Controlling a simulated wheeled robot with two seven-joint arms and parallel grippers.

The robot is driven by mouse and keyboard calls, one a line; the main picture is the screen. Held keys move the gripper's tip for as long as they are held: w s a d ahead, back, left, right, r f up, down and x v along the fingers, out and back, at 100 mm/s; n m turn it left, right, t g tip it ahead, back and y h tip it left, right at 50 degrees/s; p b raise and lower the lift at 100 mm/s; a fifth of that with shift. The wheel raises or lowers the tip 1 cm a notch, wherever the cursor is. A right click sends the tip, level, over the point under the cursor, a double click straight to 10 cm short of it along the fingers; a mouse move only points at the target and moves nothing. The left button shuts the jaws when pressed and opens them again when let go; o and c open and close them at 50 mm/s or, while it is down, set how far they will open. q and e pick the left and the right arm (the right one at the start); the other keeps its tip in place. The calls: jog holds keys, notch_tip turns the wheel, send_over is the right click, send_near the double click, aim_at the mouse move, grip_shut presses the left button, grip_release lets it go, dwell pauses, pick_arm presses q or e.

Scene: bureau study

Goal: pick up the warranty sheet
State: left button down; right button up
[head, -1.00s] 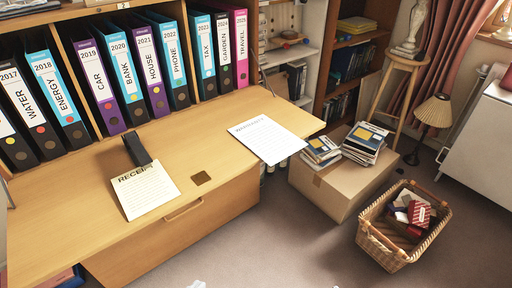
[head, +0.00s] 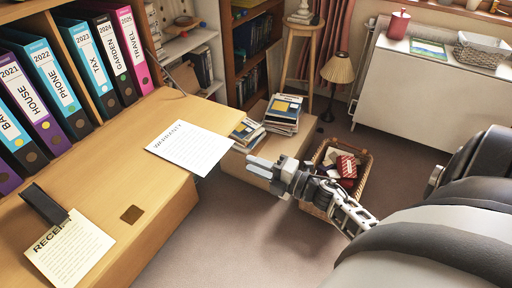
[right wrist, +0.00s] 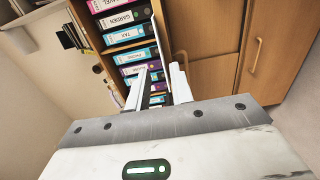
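The warranty sheet (head: 190,148), a white page with a printed heading, lies flat on the desk's wooden writing surface (head: 105,165) in the head view. Its right part sticks out past the desk's edge. My right gripper (head: 255,167) is in the air just right of that overhanging part, apart from it, pointing toward it. In the right wrist view the gripper (right wrist: 158,82) shows two spread fingers with nothing held between them. A thin pale strip ahead of them looks like the sheet (right wrist: 161,45) edge-on. My left gripper is not in view.
A receipt (head: 70,248) lies under a dark object (head: 45,205) on the desk. Binders (head: 90,60) stand behind. A cardboard box (head: 240,165) with book stacks (head: 283,113) and a wicker basket (head: 365,165) stand on the floor beyond the gripper.

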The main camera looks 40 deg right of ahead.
pick_arm(q)
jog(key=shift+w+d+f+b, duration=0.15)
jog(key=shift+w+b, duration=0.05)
jog(key=shift+b, duration=0.55)
pick_arm(e)
jog(key=x, duration=0.9)
grip_shut()
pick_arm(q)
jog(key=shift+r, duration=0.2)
pick_arm(e)
jog(key=shift+r, duration=0.2)
jog(key=shift+s, duration=0.1)
pick_arm(q)
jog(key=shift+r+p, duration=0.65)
jog(key=shift+p, duration=0.2)
pick_arm(e)
jog(key=shift+v, duration=2.95)
jog(key=shift+r, duration=0.15)
